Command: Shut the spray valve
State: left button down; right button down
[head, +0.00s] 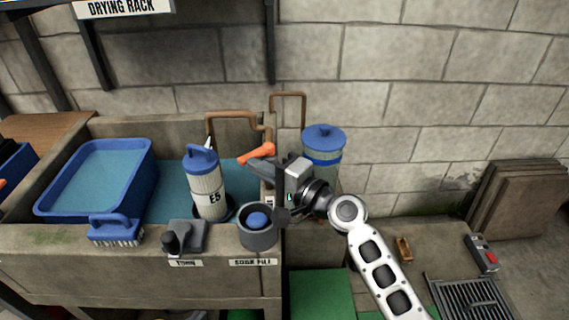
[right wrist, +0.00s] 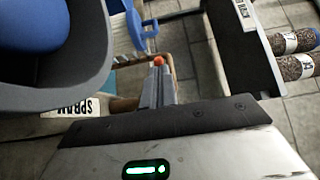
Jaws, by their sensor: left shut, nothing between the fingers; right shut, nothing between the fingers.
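The spray valve's orange lever (head: 257,153) shows at the sink's right end in the head view, near a brown pipe (head: 230,114). It slants, its right end higher. My right gripper (head: 262,165) is shut and empty, its fingers pointing left just below the lever in the picture. I cannot tell whether they touch it. In the right wrist view the shut fingers (right wrist: 158,88) have a small orange tip (right wrist: 158,61) of the lever just beyond them. Part of a "SPRAY" label (right wrist: 75,112) shows at the left. My left gripper is not in view.
A filter cartridge marked E5 (head: 207,190) stands in the sink, left of the lever. A grey cup with a blue ball (head: 258,237) is on the front ledge, close below my gripper. A blue-lidded canister (head: 323,143) stands behind. A blue tub (head: 95,180) is at left.

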pick_arm(q)
jog(key=shift+w+d+r+b, duration=0.15)
jog(key=shift+w+b, duration=0.1)
jog(key=shift+b, duration=0.2)
pick_arm(e)
jog(key=x, duration=0.3)
jog(key=shift+s+a, duration=0.2)
jog(key=shift+a, duration=0.05)
jog(key=shift+s+d, duration=0.1)
pick_arm(q)
jog(key=shift+s+f+b, duration=0.1)
jog(key=shift+f+b, duration=0.35)
jog(key=shift+b, duration=0.1)
pick_arm(e)
jog(key=v, duration=1.5)
jog(key=shift+s+d, duration=0.25)
jog(key=shift+s, duration=0.05)
